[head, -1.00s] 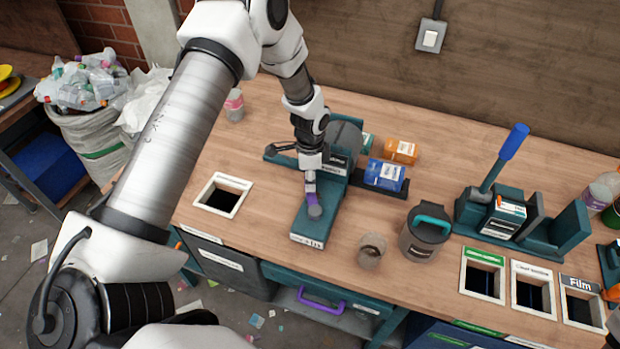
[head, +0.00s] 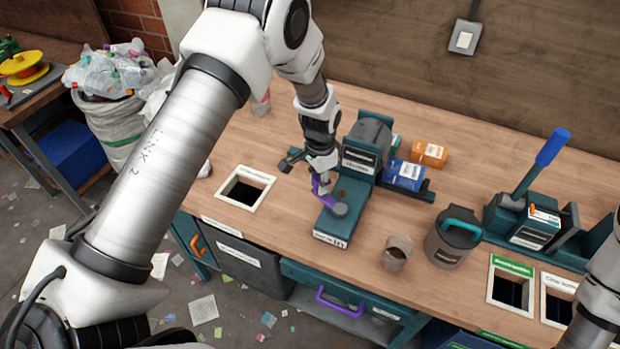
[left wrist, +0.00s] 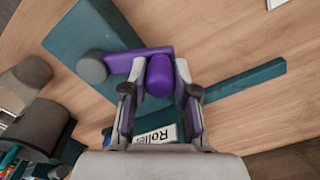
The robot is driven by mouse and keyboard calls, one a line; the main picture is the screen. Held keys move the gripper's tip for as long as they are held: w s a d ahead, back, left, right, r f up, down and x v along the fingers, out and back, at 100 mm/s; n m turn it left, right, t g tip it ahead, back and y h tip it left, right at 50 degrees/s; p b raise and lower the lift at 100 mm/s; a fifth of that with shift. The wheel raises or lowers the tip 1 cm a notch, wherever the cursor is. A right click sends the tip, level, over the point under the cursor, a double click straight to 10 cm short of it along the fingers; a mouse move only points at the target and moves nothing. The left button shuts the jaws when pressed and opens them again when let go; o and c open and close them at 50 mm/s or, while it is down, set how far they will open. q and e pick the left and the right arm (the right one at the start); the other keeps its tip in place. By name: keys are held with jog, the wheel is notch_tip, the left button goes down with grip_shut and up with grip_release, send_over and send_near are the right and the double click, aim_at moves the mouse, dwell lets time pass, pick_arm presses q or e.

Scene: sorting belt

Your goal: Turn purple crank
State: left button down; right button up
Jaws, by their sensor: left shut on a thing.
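The purple crank (head: 326,196) sits on a teal machine (head: 338,225) on the workbench. Its arm runs from a grey hub (head: 340,209) up and left to the handle in the head view. In the left wrist view the purple handle (left wrist: 160,75) stands between the fingers, and the crank arm runs left to the grey hub (left wrist: 92,67). My left gripper (head: 318,178) is shut on the handle; its fingers also show in the left wrist view (left wrist: 160,95). My right gripper is out of view; only part of my right arm shows at the lower right.
A white-framed opening (head: 245,188) lies to the left. A blue-handled lever press (head: 530,200) stands right.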

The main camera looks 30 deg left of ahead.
pick_arm(q)
jog(key=s+d+n+p, duration=0.1)
jog(key=s+n, duration=0.8)
jog(key=n, duration=0.4)
jog(key=shift+d+f+p, duration=0.2)
jog(key=shift+p, duration=0.2)
jog(key=shift+w, duration=0.1)
jog(key=c, duration=0.9)
grip_release()
jog(key=shift+w+a, duration=0.1)
jog(key=shift+w, duration=0.05)
notch_tip(320, 180, up, 12)
